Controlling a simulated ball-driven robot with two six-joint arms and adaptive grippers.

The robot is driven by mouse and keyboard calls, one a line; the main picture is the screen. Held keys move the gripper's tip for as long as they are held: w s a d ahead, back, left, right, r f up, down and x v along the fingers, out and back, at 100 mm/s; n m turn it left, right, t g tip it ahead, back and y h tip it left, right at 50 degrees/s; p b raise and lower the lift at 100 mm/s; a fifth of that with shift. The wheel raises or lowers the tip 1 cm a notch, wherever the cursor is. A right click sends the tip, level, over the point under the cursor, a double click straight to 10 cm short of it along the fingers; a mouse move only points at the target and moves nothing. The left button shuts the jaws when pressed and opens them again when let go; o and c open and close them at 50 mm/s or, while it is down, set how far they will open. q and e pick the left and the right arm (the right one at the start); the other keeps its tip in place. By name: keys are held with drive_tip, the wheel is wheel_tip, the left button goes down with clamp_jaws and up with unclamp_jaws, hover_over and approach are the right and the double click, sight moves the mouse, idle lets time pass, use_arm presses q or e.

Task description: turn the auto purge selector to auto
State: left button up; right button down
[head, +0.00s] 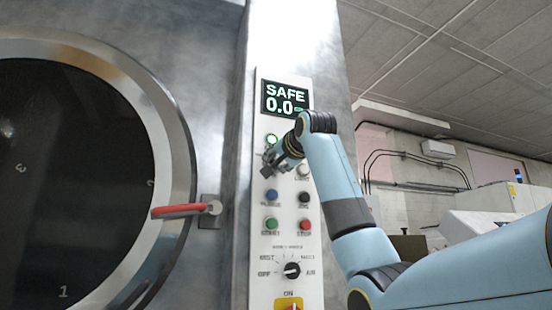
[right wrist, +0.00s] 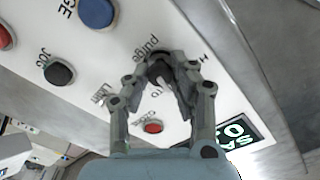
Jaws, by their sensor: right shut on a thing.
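The auto purge selector (right wrist: 158,75) is a dark knob on the white control panel (head: 294,240). In the right wrist view it sits between the fingertips of my right gripper (right wrist: 172,72), beside the partly covered word "purge". My right gripper (head: 271,165) is shut on this knob. In the head view the gripper reaches the panel below the display and hides the selector. The fingers cover much of the selector's lettering, so I cannot tell which position it points to. My left gripper is not in view.
A display (head: 285,99) reads SAFE 0.0. Blue (head: 271,195), black (head: 305,198), green (head: 271,224) and red (head: 305,225) buttons lie below my gripper. A black rotary switch (head: 292,270) is lower down. A round door with a red handle (head: 180,211) is at left.

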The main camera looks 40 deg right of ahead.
drive_tip(key=shift+m+p, duration=0.45)
drive_tip(key=shift+m, duration=1.15)
drive_tip(key=c, duration=1.1)
unclamp_jaws()
drive_tip(key=shift+d, duration=0.1)
drive_tip(key=shift+s, duration=0.1)
drive_tip(key=v, duration=1.2)
drive_tip(key=shift+f, duration=0.1)
drive_tip(key=shift+f, duration=0.1)
